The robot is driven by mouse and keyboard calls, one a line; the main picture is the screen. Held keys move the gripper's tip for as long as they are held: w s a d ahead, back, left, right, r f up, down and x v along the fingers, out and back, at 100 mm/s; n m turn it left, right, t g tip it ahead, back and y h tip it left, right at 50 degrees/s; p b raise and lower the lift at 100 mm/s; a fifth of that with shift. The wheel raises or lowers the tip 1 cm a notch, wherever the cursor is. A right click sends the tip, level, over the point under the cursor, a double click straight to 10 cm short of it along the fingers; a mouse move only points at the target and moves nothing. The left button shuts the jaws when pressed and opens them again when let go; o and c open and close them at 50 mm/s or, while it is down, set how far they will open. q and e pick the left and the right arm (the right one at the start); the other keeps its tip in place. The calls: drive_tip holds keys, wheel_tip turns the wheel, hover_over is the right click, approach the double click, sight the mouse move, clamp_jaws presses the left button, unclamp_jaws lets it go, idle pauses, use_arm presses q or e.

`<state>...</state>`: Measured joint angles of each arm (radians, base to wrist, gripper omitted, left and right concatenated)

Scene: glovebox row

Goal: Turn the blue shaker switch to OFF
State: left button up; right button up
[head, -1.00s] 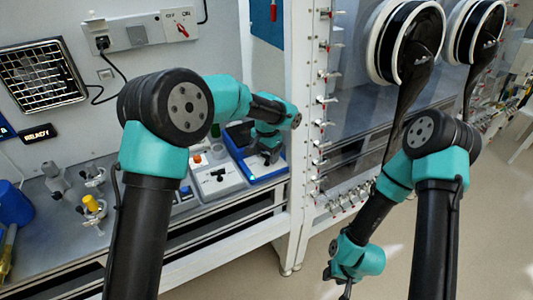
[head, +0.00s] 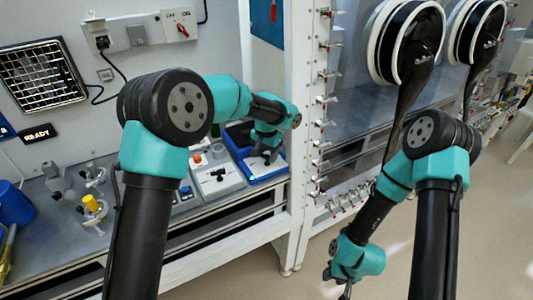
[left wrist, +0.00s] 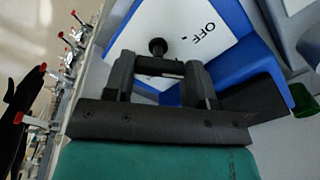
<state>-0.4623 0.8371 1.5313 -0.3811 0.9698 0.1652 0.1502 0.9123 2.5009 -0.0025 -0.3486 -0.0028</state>
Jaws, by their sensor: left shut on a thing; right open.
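The blue shaker (head: 268,179) is a blue-edged box with a pale top at the right end of the bench, partly covered by my left gripper (head: 265,157). In the left wrist view its white panel (left wrist: 180,22) carries the label OFF, upside down. The black switch (left wrist: 158,66), a bar with a round knob end, lies between the two fingers of my left gripper (left wrist: 158,78), which is shut on it. Any ON label is hidden. My right gripper (head: 345,291) hangs low over the floor, away from the bench, open and partly cut off by the frame's bottom.
A grey-white box with a black switch (head: 218,176) stands just left of the shaker. A white frame post (head: 298,120) with red-tipped valves rises close on the right. A yellow-topped valve (head: 91,204) and a blue container (head: 14,206) stand farther left.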

sight(267, 155)
use_arm(q)
drive_tip(key=n, duration=0.6)
idle(0.7)
drive_tip(key=o, duration=0.9)
drive_tip(key=shift+o, duration=0.2)
drive_tip(key=shift+r, duration=0.1)
wheel_tip(267, 155, up, 17)
drive_tip(key=shift+r, duration=0.15)
idle(0.4)
